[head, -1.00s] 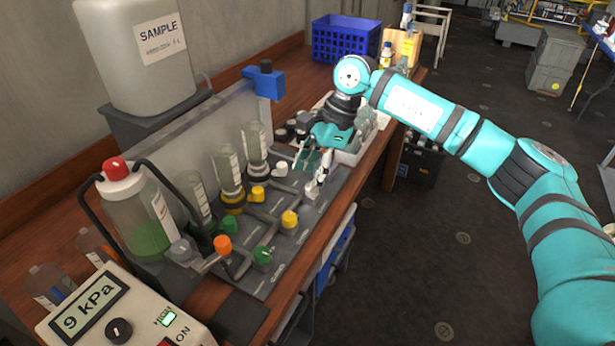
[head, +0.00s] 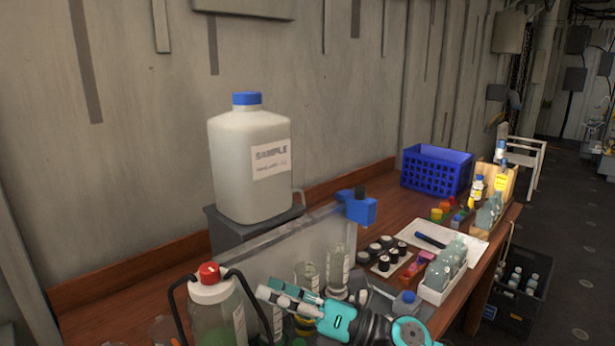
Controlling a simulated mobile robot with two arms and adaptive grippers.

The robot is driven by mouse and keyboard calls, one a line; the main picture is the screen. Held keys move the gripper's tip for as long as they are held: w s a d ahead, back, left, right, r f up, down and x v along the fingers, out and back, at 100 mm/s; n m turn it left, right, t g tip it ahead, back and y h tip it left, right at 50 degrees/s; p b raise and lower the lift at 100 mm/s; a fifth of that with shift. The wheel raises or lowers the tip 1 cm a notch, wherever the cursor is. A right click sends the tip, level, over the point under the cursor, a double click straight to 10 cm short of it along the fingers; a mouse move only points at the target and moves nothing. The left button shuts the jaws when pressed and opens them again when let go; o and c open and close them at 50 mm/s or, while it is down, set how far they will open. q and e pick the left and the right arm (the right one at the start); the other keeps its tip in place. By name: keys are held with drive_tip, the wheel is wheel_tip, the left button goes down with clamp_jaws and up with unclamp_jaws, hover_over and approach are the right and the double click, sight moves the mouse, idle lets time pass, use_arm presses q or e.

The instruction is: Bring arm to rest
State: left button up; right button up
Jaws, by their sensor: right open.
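My right gripper (head: 268,296) is teal with pale fingers and shows at the bottom centre of the head view, pointing left. It is open, with nothing seen between its fingers. It appears in front of the glass tubes (head: 337,270) and just right of the red-capped bottle (head: 217,297) with green liquid. I cannot tell how far it is from them. Part of my right wrist shows at the bottom edge; the rest of that arm is out of frame. My left gripper is not in view.
A sample jug (head: 237,185) stands on a grey stand (head: 225,236) behind a clear panel. To the right are a white tray of bottles (head: 433,293), black-capped jars (head: 383,264) and a blue basket (head: 436,171). Open floor (head: 575,235) lies right of the wooden bench (head: 115,284).

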drive_tip(key=w+d+f+m+t+h, duration=0.1)
drive_tip(key=d+f+m+t+h, duration=0.6)
drive_tip(key=m, duration=0.7)
drive_tip(key=w+d+f+m+t+h, duration=0.1)
drive_tip(key=d+f+m+t+h, duration=0.1)
drive_tip(key=d+m+t+h, duration=0.9)
drive_tip(key=s+d+f+m+g, duration=0.1)
drive_tip(key=f+m+g, duration=0.2)
drive_tip(key=s+f+m+g, duration=0.2)
drive_tip(key=m+g, duration=0.1)
drive_tip(key=s+d+f+m+g, duration=0.1)
drive_tip(key=f+m+g, duration=0.1)
drive_tip(key=f+g, duration=0.1)
drive_tip(key=shift+s+d+f+m+h, duration=0.15)
drive_tip(key=shift+d+f+m+h, duration=0.15)
drive_tip(key=shift+d+m+h, duration=0.1)
drive_tip(key=s+d+f+m+g, duration=0.2)
drive_tip(key=s+f+m+g, duration=0.35)
drive_tip(key=s, duration=0.65)
drive_tip(key=s+d+f+m+g, duration=0.25)
drive_tip(key=s+f+g, duration=0.45)
drive_tip(key=s, duration=0.5)
wheel_tip(320, 180, down, 25)
drive_tip(key=n, duration=0.1)
drive_tip(key=s+d+f+g+h, duration=0.1)
drive_tip(key=s+d+f, duration=0.2)
drive_tip(key=s+f, duration=1.4)
drive_tip(key=shift+s+f, duration=0.3)
drive_tip(key=shift+f, duration=0.4)
drive_tip(key=shift+d, duration=0.2)
